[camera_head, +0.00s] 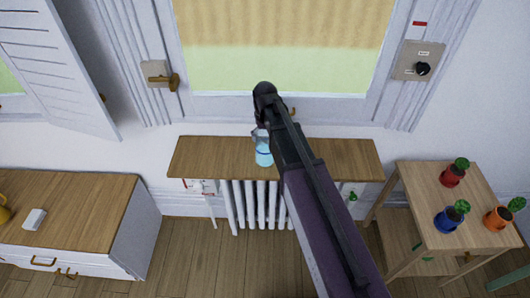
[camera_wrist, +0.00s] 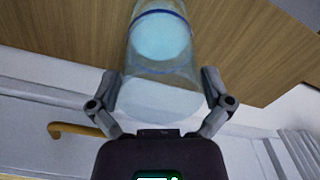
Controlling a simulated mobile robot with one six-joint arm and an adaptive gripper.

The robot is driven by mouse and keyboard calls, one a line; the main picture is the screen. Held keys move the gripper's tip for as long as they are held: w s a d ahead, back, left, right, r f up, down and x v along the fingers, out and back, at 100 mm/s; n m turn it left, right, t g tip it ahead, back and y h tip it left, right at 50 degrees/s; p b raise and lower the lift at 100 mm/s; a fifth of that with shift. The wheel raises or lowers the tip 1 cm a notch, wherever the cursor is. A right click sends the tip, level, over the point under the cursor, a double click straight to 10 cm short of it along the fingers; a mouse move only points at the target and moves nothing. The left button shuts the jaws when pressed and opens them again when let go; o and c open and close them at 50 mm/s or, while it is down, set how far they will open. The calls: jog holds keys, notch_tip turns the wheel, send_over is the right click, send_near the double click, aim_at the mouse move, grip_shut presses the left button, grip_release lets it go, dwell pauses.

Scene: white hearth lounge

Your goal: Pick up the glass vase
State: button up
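The glass vase (camera_head: 264,154) is clear with a light blue fill and a blue band. In the head view it shows at the wooden shelf above the radiator, partly hidden by my arm. In the wrist view the vase (camera_wrist: 160,75) lies between the two fingers of my gripper (camera_wrist: 160,83), its wide pale end towards the palm. The fingers are spread wide, one on each side, close to the glass. I see no clear contact. In the head view my gripper (camera_head: 260,132) is by the vase, its fingers mostly hidden.
The wooden shelf (camera_head: 205,157) is otherwise bare where visible. A window with a handle (camera_head: 172,81) is behind it. A side table (camera_head: 420,190) with several potted cacti stands at right. A wood-topped cabinet (camera_head: 85,205) with a white object stands at left.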

jog(key=c, duration=0.8)
jog(key=shift+c, duration=0.2)
jog(key=shift+r, duration=0.15)
jog(key=s+d+r+p, duration=0.1)
jog(key=s+r+p, duration=0.1)
jog(key=s, duration=0.6)
jog(key=s+d+r+p, duration=0.2)
jog(key=s+p, duration=0.1)
jog(key=s, duration=0.4)
jog(key=shift+s+r, duration=0.35)
dwell(0.4)
